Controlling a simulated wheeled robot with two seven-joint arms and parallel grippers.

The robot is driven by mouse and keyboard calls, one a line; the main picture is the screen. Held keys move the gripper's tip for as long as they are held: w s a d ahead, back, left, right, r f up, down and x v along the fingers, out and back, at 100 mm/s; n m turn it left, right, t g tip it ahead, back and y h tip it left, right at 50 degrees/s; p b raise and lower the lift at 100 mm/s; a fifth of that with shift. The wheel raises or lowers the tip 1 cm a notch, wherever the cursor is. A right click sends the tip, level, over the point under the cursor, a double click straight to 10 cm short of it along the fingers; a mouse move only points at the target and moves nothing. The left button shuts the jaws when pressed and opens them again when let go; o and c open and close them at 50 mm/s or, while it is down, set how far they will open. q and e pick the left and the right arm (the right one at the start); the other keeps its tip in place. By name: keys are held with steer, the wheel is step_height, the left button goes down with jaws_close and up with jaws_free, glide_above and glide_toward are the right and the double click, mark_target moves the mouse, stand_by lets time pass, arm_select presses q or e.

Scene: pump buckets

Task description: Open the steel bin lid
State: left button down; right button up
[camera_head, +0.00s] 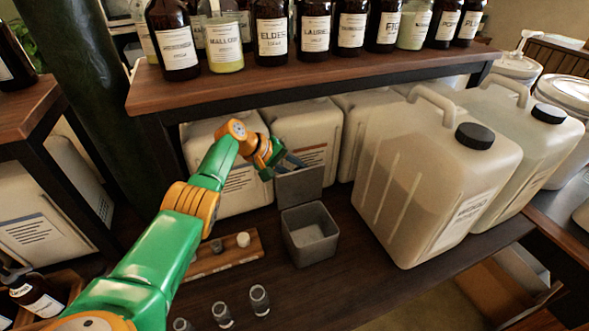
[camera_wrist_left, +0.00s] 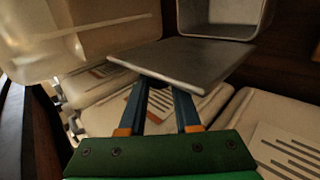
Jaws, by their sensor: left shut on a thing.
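The steel bin (camera_head: 310,233) is a small grey square box on the dark wooden table, with its inside showing from above. Its flat grey lid (camera_head: 299,185) stands raised, about upright, along the bin's back edge. My left gripper (camera_head: 289,163) is behind and above the bin, shut on the lid at its upper edge. In the left wrist view the lid (camera_wrist_left: 185,64) spreads out in front of my left gripper (camera_wrist_left: 160,84), and the open bin (camera_wrist_left: 218,22) lies beyond it. The fingertips are partly hidden by the lid. My right gripper is not in view.
Large jerrycans (camera_head: 435,175) stand to the right of the bin, and others sit under the bottle shelf (camera_head: 330,78) behind it. A wooden rack (camera_head: 222,257) and several small glass jars (camera_head: 259,299) are to the left and front. Bare table lies in front of the bin.

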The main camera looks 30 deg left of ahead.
arm_select(q)
steer(key=c, duration=0.6)
jaws_free()
steer(key=shift+f, duration=0.1)
steer(key=shift+r, duration=0.25)
steer(key=p+v, duration=0.1)
steer(key=v, duration=0.5)
steer(key=shift+s+a, duration=0.25)
steer(key=shift+a, duration=0.05)
steer(key=shift+r, duration=0.1)
